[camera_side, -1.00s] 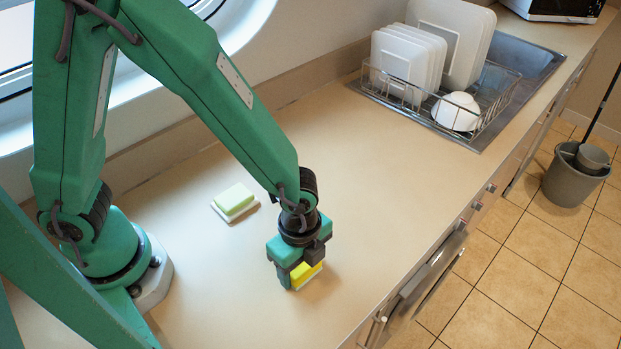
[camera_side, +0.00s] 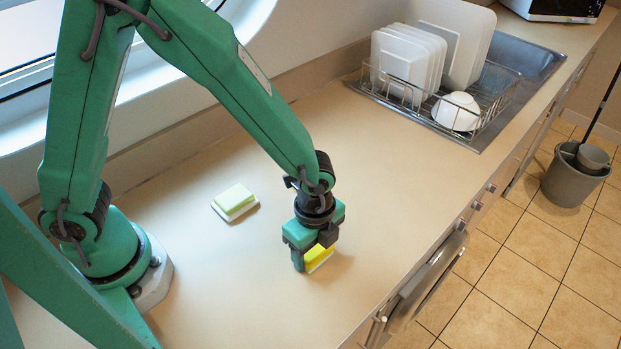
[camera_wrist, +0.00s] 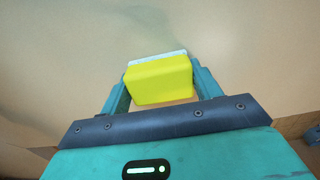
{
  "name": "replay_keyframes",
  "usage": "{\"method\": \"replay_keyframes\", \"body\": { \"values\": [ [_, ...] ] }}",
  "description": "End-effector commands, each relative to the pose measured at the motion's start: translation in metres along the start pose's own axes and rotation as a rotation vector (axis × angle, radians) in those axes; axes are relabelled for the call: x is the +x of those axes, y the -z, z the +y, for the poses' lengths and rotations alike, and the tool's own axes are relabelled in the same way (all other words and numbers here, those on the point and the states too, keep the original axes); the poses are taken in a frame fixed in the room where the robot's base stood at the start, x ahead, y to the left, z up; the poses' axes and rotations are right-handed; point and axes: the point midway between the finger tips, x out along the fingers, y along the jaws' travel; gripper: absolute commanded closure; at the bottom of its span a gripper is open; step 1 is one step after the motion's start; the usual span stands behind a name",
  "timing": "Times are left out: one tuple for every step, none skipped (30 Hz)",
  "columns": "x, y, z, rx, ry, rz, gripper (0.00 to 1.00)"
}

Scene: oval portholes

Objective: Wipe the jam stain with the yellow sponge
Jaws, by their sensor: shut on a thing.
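My gripper (camera_side: 312,258) is shut on the yellow sponge (camera_side: 320,256), low over the counter. In the wrist view the sponge (camera_wrist: 160,82) sits between the two fingers of my gripper (camera_wrist: 160,88), with a pale layer along its far edge. I cannot tell whether the sponge touches the counter or is slightly above it. No jam stain shows in either view; the gripper and sponge hide the patch of counter beneath them.
A pale green sponge (camera_side: 234,199) with a white base lies on the counter (camera_side: 390,190) to the left of my gripper. A wire dish rack (camera_side: 480,110) with white plates (camera_side: 410,62) and a white bowl (camera_side: 457,111) stands at the back. The counter between is clear.

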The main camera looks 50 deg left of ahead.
Motion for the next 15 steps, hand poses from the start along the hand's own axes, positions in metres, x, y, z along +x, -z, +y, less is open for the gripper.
{"method": "replay_keyframes", "body": {
  "values": [
    [0.0,0.0,-0.005,-0.001,-0.001,-0.001,0.58],
    [0.0,0.0,-0.008,-0.001,0.0,0.0,0.58],
    [0.0,0.0,-0.012,-0.001,0.0,0.0,0.58],
    [0.0,-0.001,-0.014,-0.001,0.001,0.0,0.58],
    [0.0,-0.001,-0.017,-0.002,0.0,0.0,0.58],
    [0.001,0.0,-0.021,-0.002,0.0,0.0,0.58],
    [0.001,0.0,-0.023,-0.002,0.0,0.0,0.58],
    [0.001,0.0,-0.026,-0.001,-0.001,0.0,0.58],
    [0.0,0.0,-0.029,-0.001,0.0,0.0,0.58],
    [0.001,0.0,-0.032,-0.001,0.0,0.0,0.58],
    [0.001,0.0,-0.035,-0.001,0.0,0.0,0.58],
    [0.001,-0.001,-0.039,-0.001,0.0,0.0,0.58],
    [0.0,-0.001,-0.04,-0.001,0.0,0.0,0.58],
    [0.0,0.0,-0.035,0.002,-0.001,0.0,0.58],
    [0.0,0.0,-0.03,0.003,-0.001,0.0,0.58]
  ]
}}
